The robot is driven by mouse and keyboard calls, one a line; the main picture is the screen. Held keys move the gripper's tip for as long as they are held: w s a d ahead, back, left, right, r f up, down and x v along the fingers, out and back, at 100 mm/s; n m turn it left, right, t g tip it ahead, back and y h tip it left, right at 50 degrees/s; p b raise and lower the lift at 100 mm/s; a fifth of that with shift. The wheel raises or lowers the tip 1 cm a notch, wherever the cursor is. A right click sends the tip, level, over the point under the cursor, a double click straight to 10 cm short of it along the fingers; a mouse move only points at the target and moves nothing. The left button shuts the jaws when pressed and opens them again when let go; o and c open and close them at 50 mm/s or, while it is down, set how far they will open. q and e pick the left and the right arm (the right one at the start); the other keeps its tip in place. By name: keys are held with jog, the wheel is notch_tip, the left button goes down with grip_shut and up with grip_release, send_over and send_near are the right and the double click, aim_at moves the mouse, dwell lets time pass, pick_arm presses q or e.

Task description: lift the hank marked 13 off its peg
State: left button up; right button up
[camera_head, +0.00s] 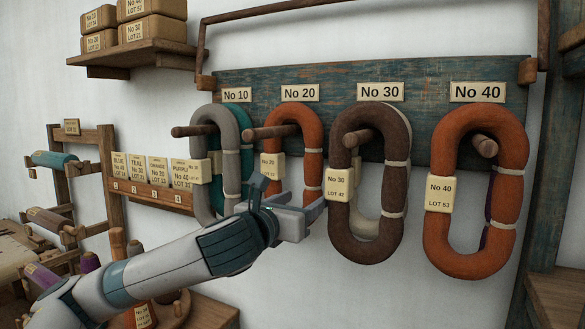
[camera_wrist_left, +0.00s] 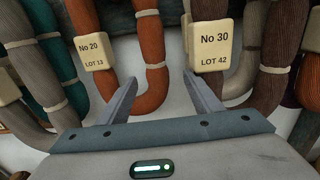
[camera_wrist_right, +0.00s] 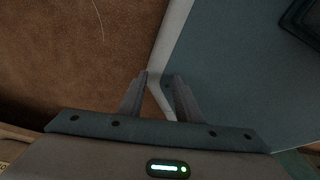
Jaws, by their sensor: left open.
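The hank tagged No 20, LOT 13 is the orange hank (camera_head: 311,140) on the peg under the No 20 plate. Its tag (camera_wrist_left: 92,53) reads clearly in the left wrist view, where its lower loop (camera_wrist_left: 151,98) lies between my left fingers. My left gripper (camera_head: 305,206) is open at the bottom of this hank, and the fingers do not close on it. In the head view the gripper hides the lowest part of the loop. My right gripper (camera_wrist_right: 158,77) shows only in its wrist view, with its fingers apart and nothing seen held.
The brown No 30 hank (camera_head: 366,225) hangs close on the right, with a pale hank behind it. The grey No 10 hank (camera_head: 199,150) and a teal one hang on the left. The orange No 40 hank (camera_head: 457,253) is farther right. A label rack (camera_head: 150,190) stands left.

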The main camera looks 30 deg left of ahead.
aim_at(309, 193)
pick_arm(q)
jog(key=shift+w+a+r, duration=0.1)
jog(key=shift+w, duration=0.25)
jog(key=w, duration=0.1)
jog(key=w+p, duration=0.2)
jog(key=shift+w+a+r, duration=0.1)
jog(key=shift+w+a, duration=0.25)
jog(key=shift+w, duration=0.4)
pick_arm(e)
jog(key=shift+s+d+r, duration=0.15)
jog(key=shift+s+r, duration=0.25)
jog(key=shift+r, duration=0.1)
jog(key=shift+s+d+r, duration=0.15)
jog(key=shift+s+r, duration=0.2)
jog(key=shift+r, duration=0.15)
pick_arm(q)
jog(key=c, duration=1.2)
jog(key=shift+c, duration=0.2)
jog(key=shift+s, duration=0.1)
pick_arm(e)
jog(key=shift+d, duration=0.1)
